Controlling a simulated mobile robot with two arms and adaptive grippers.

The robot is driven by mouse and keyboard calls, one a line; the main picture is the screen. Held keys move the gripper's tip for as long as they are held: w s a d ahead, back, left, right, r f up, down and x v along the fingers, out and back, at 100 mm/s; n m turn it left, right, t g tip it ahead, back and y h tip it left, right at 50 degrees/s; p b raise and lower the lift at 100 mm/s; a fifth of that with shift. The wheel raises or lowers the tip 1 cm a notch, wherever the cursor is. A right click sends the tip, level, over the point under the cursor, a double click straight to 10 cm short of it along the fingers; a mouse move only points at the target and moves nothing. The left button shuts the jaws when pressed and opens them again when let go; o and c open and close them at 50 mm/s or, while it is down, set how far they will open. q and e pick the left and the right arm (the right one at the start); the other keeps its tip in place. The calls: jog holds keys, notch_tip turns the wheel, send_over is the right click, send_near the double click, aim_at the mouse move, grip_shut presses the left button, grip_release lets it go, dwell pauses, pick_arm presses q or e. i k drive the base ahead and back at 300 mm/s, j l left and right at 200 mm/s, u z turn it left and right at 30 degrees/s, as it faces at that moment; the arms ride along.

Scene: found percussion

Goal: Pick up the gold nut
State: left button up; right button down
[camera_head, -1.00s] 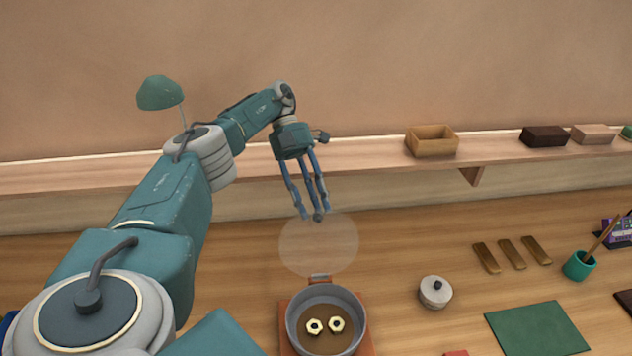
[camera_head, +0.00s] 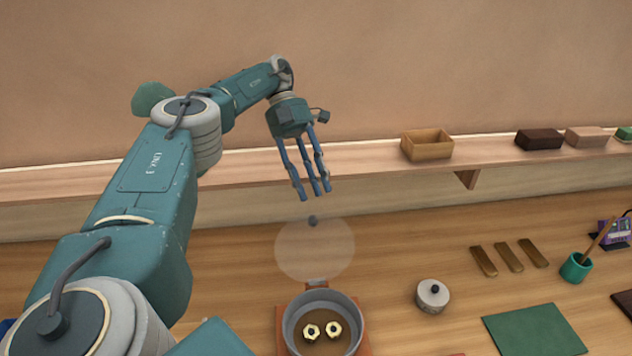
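Two small gold nuts, a left one (camera_head: 311,332) and a right one (camera_head: 333,328), lie side by side in a grey round pan (camera_head: 291,322) with a brown bottom. The pan is at the bottom centre, on a reddish-brown base (camera_head: 364,343). A clear round lid (camera_head: 315,250) with a dark knob (camera_head: 313,220) is just behind the pan. My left gripper (camera_head: 314,194) hangs above the lid, fingers down. Its blue fingers are apart and empty, clear of the knob. My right gripper is not in view.
A lidded pot (camera_head: 433,297), brown bars (camera_head: 509,256), a green mat (camera_head: 537,334) and a teal cup (camera_head: 577,267) stand to the right. A shelf behind holds a wooden box (camera_head: 427,145) and blocks.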

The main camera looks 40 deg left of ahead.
aim_at(333, 330)
jog(key=k+l, duration=0.5)
jog(key=l, duration=0.15)
jog(key=k+l, duration=1.05)
jog(key=l, duration=0.2)
